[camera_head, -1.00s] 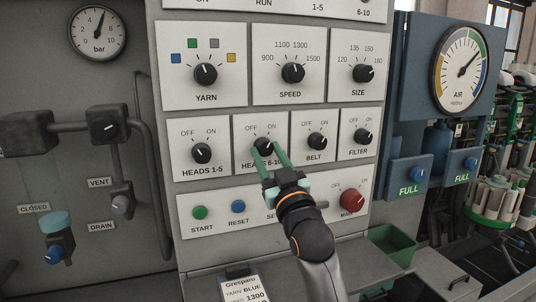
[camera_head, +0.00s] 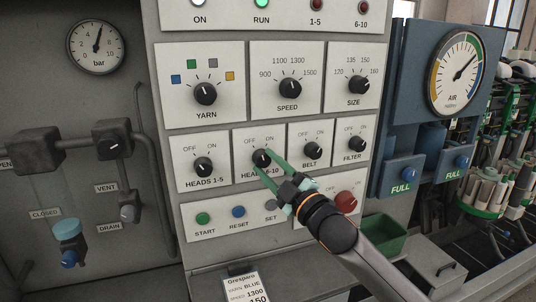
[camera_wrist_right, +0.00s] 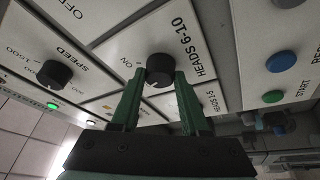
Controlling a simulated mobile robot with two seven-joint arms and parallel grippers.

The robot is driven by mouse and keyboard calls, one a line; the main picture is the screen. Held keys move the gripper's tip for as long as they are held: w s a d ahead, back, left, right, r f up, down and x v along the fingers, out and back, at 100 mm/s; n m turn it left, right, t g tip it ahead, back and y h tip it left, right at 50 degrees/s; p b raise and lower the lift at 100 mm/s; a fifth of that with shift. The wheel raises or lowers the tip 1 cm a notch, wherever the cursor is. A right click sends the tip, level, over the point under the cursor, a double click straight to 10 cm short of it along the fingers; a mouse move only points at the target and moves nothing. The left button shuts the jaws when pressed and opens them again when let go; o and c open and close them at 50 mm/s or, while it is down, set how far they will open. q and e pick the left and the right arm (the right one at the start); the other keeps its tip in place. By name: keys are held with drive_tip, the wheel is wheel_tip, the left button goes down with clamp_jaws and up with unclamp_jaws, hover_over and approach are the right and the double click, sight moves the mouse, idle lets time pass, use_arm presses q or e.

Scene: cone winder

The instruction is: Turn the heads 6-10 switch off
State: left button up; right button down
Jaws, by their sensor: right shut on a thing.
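The heads 6-10 switch is a black round knob (camera_head: 262,158) on a white plate, with OFF at upper left and ON at upper right. My right gripper (camera_head: 263,166) comes in from the lower right with its green fingers shut on this knob. In the right wrist view the knob (camera_wrist_right: 160,68) sits between the two fingertips (camera_wrist_right: 158,82). The fingers hide part of the plate's label in the head view. The knob's pointer seems to lean toward OFF, but it is small and hard to read. My left gripper is not in view.
The heads 1-5 knob (camera_head: 203,167) is close on the left and the belt knob (camera_head: 311,149) close on the right. Start (camera_head: 203,218) and reset (camera_head: 238,212) buttons and a red main knob (camera_head: 345,199) are below. A green bin (camera_head: 382,238) stands at lower right.

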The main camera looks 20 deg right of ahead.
drive_tip(key=shift+d+r+n+g, duration=0.15)
drive_tip(key=shift+n+g, duration=0.35)
drive_tip(key=shift+n, duration=1)
drive_tip(key=shift+n+y, duration=0.3)
drive_tip(key=shift+c, duration=2)
unclamp_jaws()
drive_tip(key=shift+s+f, duration=0.2)
drive_tip(key=shift+s, duration=0.05)
drive_tip(key=b+v, duration=0.3)
drive_tip(key=v, duration=0.9)
drive_tip(key=shift+r+b, duration=0.25)
drive_tip(key=shift+b, duration=0.15)
drive_tip(key=shift+w, duration=0.1)
